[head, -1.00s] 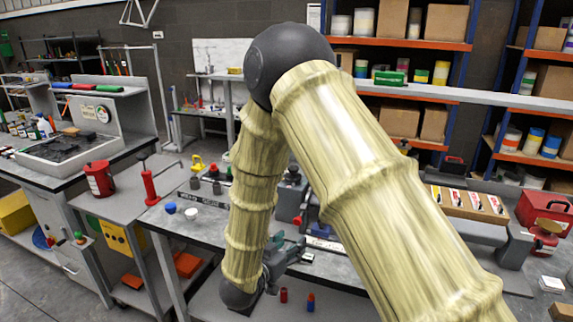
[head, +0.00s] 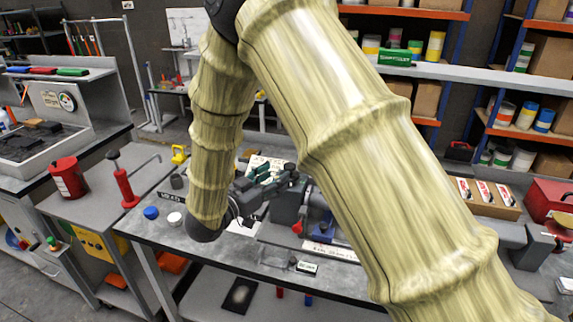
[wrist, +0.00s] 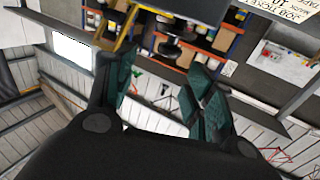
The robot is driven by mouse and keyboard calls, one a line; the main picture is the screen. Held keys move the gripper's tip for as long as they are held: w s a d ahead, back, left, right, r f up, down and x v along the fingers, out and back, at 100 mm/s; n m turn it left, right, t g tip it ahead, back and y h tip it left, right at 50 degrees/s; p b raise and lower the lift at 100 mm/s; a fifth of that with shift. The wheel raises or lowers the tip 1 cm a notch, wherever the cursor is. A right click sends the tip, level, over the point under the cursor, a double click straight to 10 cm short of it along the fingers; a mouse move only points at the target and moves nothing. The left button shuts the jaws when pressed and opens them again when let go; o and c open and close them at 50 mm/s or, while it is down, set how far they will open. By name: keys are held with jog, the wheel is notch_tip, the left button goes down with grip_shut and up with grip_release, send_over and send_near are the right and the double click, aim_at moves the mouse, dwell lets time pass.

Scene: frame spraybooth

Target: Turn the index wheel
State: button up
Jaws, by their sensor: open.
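My gripper (head: 272,172) is open, with its teal-padded fingers over the bench beside a grey upright fixture (head: 288,207) that has a red knob (head: 297,228). In the wrist view my gripper (wrist: 160,88) shows its fingers spread wide with nothing between them. A dark rounded thing (wrist: 168,50) shows beyond the fingertips there, and I cannot tell what it is. I cannot make out the index wheel for certain; my arm covers part of the bench and fixture.
The grey bench (head: 215,255) holds a blue cap (head: 151,212), a white cap (head: 174,218) and a small label plate (head: 306,267). A red bucket (head: 68,178) and a red upright tool (head: 124,185) stand on the left bench. A cardboard box (head: 480,197) sits at right.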

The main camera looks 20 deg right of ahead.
aim_at(286, 169)
jog(key=w+d, duration=0.2)
jog(key=w+d+f+p, duration=0.1)
jog(key=w+d, duration=0.1)
jog(key=w, duration=0.1)
jog(key=shift+d+f, duration=0.1)
jog(key=shift+d, duration=0.05)
jog(key=shift+s+d+r+p, duration=0.25)
jog(key=shift+d+r+p, duration=0.05)
jog(key=shift+d, duration=0.2)
jog(key=shift+w+f, duration=0.3)
jog(key=shift+w, duration=0.05)
jog(key=shift+s+r, duration=0.15)
jog(key=shift+s, duration=0.05)
jog(key=shift+c, duration=1.3)
jog(key=c, duration=0.7)
